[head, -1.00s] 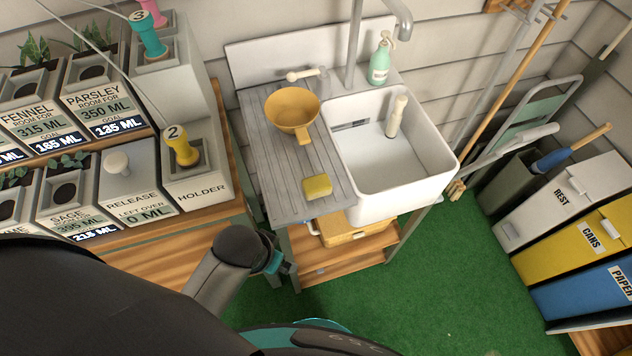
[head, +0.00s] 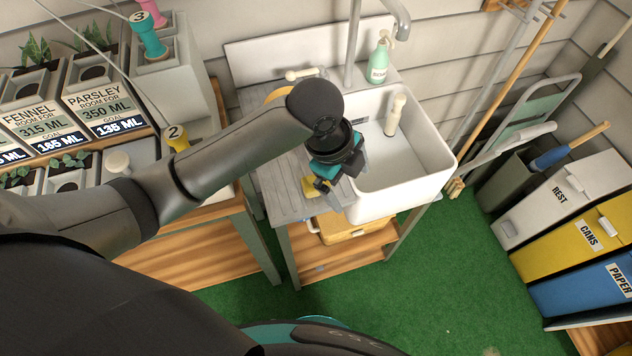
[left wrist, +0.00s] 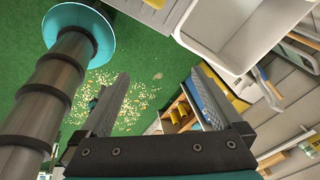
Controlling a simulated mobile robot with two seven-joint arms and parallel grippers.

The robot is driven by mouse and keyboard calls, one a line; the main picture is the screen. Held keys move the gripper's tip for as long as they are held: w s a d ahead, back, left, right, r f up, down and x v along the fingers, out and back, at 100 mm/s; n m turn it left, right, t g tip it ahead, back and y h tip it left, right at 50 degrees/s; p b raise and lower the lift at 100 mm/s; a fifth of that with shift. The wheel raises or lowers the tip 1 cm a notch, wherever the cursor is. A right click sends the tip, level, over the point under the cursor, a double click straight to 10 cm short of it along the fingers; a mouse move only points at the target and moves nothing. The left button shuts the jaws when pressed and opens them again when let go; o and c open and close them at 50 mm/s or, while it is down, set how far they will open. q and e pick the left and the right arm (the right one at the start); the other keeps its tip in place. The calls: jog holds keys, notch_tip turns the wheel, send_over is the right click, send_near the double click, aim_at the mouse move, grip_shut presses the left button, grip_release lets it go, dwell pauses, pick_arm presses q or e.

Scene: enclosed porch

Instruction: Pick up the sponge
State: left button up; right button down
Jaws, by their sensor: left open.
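The yellow sponge (head: 310,188) lies on the grey slatted drainboard (head: 282,200) left of the sink, near its front edge. My left gripper partly covers it. My left gripper (head: 332,190) is above the drainboard's right front edge, beside the sink, just right of the sponge in the head view. Its two fingers stand wide apart in the left wrist view (left wrist: 158,100) with nothing between them but floor and things further off. My right gripper is not in view.
The white sink (head: 425,160) is just right of the gripper, with a soap bottle (head: 380,62) behind. A yellow bowl (head: 278,92) is mostly hidden by my arm. A yellow crate (head: 345,230) sits on the shelf below. Bins (head: 560,205) stand at the right.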

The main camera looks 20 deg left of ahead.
pick_arm(q)
jog(key=w+a+r+m+g+y, duration=0.1)
jog(key=w+a+r+m+y, duration=0.3)
jog(key=a+m, duration=0.35)
jog(key=shift+h, duration=0.5)
notch_tip(320, 180, down, 8)
jog(key=shift+f+b, duration=0.2)
jog(key=shift+b, duration=0.45)
jog(key=shift+w+f+b, duration=0.2)
jog(key=shift+f+b, duration=0.25)
jog(key=shift+f, duration=2.45)
jog(key=c, duration=1.2)
